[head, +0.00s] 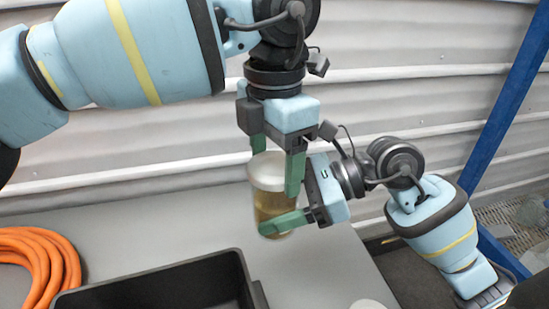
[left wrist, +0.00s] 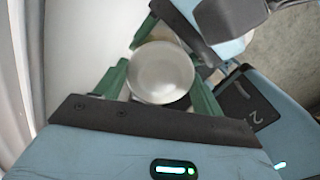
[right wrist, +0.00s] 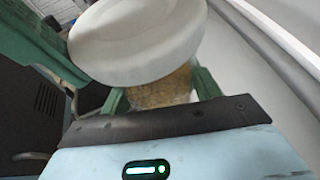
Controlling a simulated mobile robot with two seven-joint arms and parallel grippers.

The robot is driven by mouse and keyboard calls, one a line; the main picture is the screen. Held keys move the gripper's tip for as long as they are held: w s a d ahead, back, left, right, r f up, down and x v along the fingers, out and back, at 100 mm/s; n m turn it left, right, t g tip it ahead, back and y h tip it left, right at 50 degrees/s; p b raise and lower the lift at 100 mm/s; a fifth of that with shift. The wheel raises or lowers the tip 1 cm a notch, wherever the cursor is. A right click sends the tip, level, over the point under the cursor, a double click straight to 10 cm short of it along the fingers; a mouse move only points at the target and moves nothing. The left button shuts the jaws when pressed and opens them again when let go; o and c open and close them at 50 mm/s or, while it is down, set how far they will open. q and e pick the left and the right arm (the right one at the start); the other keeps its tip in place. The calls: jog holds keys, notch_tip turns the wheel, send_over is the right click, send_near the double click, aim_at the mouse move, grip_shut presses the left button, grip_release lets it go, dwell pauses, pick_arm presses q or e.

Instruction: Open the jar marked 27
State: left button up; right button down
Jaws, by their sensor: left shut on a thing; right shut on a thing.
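A clear jar (head: 272,207) with yellow-brown contents and a pale lid (head: 266,172) stands upright between my grippers. No number is readable on it. My left gripper (head: 275,165) points down from above, shut on the lid, with a green finger on either side. In the left wrist view the round lid (left wrist: 162,72) lies between the fingers. My right gripper (head: 275,216) comes from the right, shut on the jar body below the lid. The right wrist view shows the body (right wrist: 162,90) between its fingers under the lid (right wrist: 137,42). I see no clear gap between lid and body.
A black open bin (head: 235,262) stands at the front of the grey table (head: 190,232). A coiled orange hose (head: 42,262) lies at the left. A white round top (head: 370,304) shows at the bottom edge. A blue post (head: 515,95) rises at the right.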

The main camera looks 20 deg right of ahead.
pick_arm(q)
jog(key=n, duration=0.5)
jog(key=shift+r, duration=0.25)
dwell(0.4)
jog(key=shift+r, duration=0.75)
jog(key=shift+r, duration=0.15)
jog(key=shift+r, duration=2)
